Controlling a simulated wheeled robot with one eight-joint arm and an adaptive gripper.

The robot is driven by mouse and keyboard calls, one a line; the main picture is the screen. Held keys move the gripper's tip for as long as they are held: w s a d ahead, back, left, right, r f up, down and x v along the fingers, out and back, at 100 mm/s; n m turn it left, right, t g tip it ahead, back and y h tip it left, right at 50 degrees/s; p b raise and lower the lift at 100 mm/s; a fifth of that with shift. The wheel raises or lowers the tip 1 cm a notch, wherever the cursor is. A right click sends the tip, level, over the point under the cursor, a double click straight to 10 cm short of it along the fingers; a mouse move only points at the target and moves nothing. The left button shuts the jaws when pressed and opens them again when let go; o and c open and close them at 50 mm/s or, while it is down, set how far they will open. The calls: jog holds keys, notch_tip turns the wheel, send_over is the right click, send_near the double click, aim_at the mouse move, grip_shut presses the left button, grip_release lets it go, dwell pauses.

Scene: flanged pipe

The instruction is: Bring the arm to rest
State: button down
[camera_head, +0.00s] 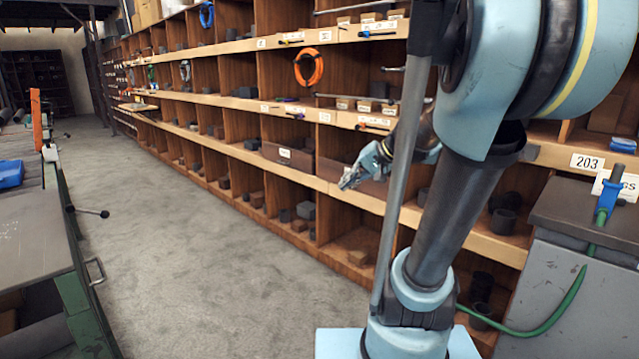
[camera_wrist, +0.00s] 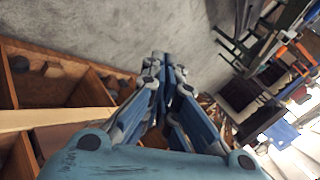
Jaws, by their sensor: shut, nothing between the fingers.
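My gripper (camera_head: 350,182) is at the centre of the head view, in front of the wooden shelving. It points left and slightly down, and is partly behind my own arm and a grey pole. In the wrist view my gripper's fingers (camera_wrist: 161,58) come together at their tips. The gripper is shut and holds nothing. The grey floor shows beyond the fingertips. No flanged pipe can be made out in either view.
The wooden shelving (camera_head: 330,188) with many compartments runs along the right side of the aisle. A green workbench (camera_head: 70,290) stands at the left. A grey cabinet (camera_head: 570,300) with a green hose (camera_head: 560,305) stands at the right. The floor (camera_head: 190,250) between is clear.

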jog(key=s+d+f+n+g+h, duration=0.1)
jog(key=s+d+f+h, duration=0.3)
jog(key=s+f, duration=0.3)
jog(key=s+d+f+n+g+h, duration=0.1)
jog(key=s+d+f, duration=0.5)
jog(key=s, duration=0.6)
notch_tip(320, 180, down, 2)
jog(key=g+h, duration=0.1)
jog(key=h, duration=0.1)
jog(key=shift+s+d+f+h, duration=0.2)
jog(key=shift+d+h, duration=0.05)
jog(key=shift+h, duration=0.15)
jog(key=shift+w+f, duration=0.2)
jog(key=shift+w, duration=0.25)
